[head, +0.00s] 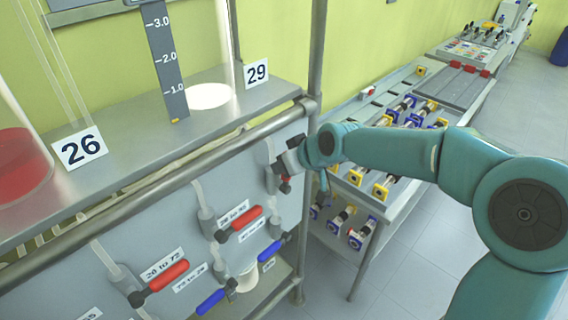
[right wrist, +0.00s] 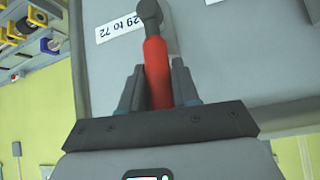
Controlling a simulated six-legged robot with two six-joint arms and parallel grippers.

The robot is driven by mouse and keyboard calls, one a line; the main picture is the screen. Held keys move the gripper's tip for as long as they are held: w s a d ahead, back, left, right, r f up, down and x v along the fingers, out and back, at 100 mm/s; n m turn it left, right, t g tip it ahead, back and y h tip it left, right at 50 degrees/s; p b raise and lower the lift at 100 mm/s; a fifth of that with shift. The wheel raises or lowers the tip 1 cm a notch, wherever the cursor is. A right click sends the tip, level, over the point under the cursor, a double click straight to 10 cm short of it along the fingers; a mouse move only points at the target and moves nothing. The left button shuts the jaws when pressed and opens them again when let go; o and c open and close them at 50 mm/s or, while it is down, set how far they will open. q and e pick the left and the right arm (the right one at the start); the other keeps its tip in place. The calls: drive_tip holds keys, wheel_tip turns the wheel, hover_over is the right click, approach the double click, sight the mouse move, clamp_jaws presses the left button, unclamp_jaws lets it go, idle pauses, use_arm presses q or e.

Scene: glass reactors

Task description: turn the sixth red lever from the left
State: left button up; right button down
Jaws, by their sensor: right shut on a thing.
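A red lever (right wrist: 156,75) fills the middle of the right wrist view, with its dark pivot at the top and a "29 to 72" label beside it. My right gripper (right wrist: 157,85) has a finger on each side of this lever and is shut on it. In the head view my right gripper (head: 286,170) is at the right end of the panel, and it largely hides the lever there. Two other red levers, one labelled "28 to 72" (head: 239,224) and one labelled "26 to 72" (head: 160,276), sit further left on the panel. My left gripper is not in view.
Blue levers (head: 272,250) sit below the red ones on the grey panel (head: 150,225). A metal rail (head: 200,164) runs along the shelf edge above, and an upright post (head: 317,60) stands near my right gripper. A bench with several valves (head: 400,120) stands behind my right arm.

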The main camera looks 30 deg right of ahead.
drive_tip(key=shift+s+f, duration=0.1)
drive_tip(key=c, duration=1.1)
unclamp_jaws()
drive_tip(key=shift+o, duration=1)
drive_tip(key=shift+d, duration=0.1)
drive_tip(key=shift+s+r, duration=0.15)
drive_tip(key=shift+r, duration=0.15)
drive_tip(key=b+v, duration=0.3)
drive_tip(key=v, duration=1.2)
drive_tip(key=shift+s+r, duration=0.2)
drive_tip(key=shift+r, duration=0.1)
